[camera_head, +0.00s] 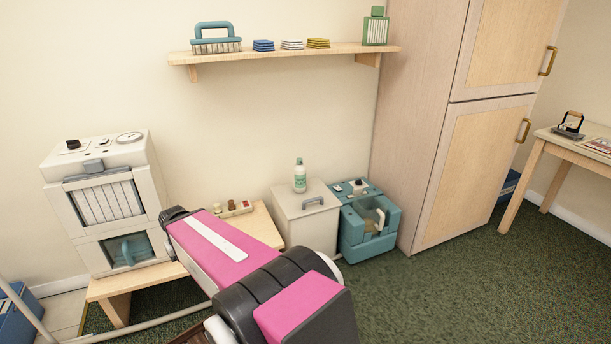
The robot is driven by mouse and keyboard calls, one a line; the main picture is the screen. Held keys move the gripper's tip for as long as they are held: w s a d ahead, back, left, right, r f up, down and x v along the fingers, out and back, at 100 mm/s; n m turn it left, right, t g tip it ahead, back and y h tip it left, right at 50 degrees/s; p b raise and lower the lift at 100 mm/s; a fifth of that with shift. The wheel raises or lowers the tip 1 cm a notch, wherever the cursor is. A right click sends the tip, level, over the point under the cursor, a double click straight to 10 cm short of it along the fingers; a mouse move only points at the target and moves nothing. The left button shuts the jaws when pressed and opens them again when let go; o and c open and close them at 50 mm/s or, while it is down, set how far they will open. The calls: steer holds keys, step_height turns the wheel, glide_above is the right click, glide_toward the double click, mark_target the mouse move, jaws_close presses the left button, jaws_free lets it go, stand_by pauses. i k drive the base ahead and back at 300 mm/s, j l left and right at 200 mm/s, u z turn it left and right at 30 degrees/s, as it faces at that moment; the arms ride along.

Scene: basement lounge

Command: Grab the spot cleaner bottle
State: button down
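A small pale bottle with a green label (300,176) stands upright on the lid of a white box (312,227) against the wall; it looks like the spot cleaner bottle, though its label is too small to read. My pink and black arm reaches from the bottom middle up toward the left, ending left of the white box in the picture. My gripper is not in view, so its fingers and anything in them cannot be seen.
A teal machine (366,232) stands right of the box. A low wooden bench (262,226) at left carries a white machine (107,205) and a small tray (233,209). A wall shelf (290,52) is above; a tall cabinet (425,120) stands right. Green carpet (480,290) is clear at right.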

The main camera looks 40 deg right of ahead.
mark_target(299, 170)
steer(key=z, duration=1.4)
steer(key=i+l+u, duration=0.4)
steer(key=i, duration=0.15)
